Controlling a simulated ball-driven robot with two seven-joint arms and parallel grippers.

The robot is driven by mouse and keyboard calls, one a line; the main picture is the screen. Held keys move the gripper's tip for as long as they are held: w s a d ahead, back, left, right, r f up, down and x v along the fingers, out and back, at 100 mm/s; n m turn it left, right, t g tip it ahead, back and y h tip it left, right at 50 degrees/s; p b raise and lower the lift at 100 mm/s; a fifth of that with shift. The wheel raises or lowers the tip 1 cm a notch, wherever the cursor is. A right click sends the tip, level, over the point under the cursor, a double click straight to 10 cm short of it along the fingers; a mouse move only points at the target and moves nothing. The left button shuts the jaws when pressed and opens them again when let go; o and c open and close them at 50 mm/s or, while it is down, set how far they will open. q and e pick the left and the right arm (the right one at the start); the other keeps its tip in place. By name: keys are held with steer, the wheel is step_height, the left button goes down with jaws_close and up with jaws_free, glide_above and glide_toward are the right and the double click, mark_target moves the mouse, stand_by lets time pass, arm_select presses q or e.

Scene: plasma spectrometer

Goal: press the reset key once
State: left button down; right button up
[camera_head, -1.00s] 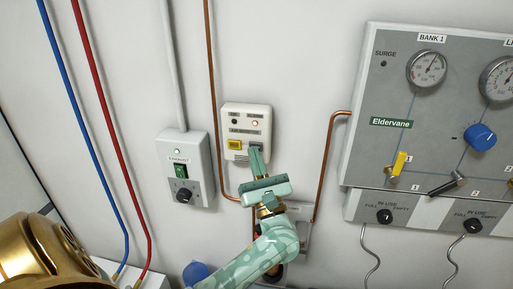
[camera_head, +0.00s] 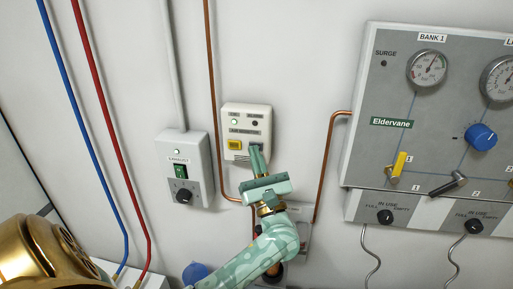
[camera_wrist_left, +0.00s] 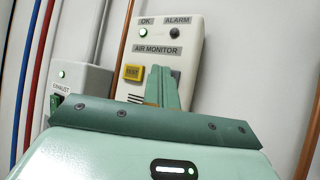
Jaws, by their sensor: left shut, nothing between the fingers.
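The air monitor (camera_head: 248,115) is a small white box on the wall, and it also shows in the left wrist view (camera_wrist_left: 190,31). Its OK lamp (camera_wrist_left: 143,31) glows green and its ALARM lamp (camera_wrist_left: 175,33) is dark. A yellow TEST key (camera_wrist_left: 132,72) sits at its lower left. My left gripper (camera_head: 255,149) is shut and empty, its fingertips at the box's lower right, right of the yellow key. My right gripper is not in view.
An exhaust switch box (camera_head: 172,150) with a green rocker and black knob is left of the monitor. Copper pipes (camera_head: 332,150) run on both sides. A grey gauge panel (camera_head: 400,75) with valves fills the right.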

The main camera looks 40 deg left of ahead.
arm_select(q)
steer(key=shift+s+d, duration=0.35)
steer(key=shift+s, duration=0.3)
steer(key=shift+s, duration=0.1)
steer(key=s+d, duration=0.1)
steer(key=s, duration=0.1)
steer(key=s+d, duration=0.1)
steer(key=s, duration=0.1)
steer(key=shift+s+d+p, duration=0.1)
steer(key=shift+d+p, duration=0.1)
steer(key=shift+p, duration=0.2)
steer(key=shift+f, duration=0.1)
stand_by(0.5)
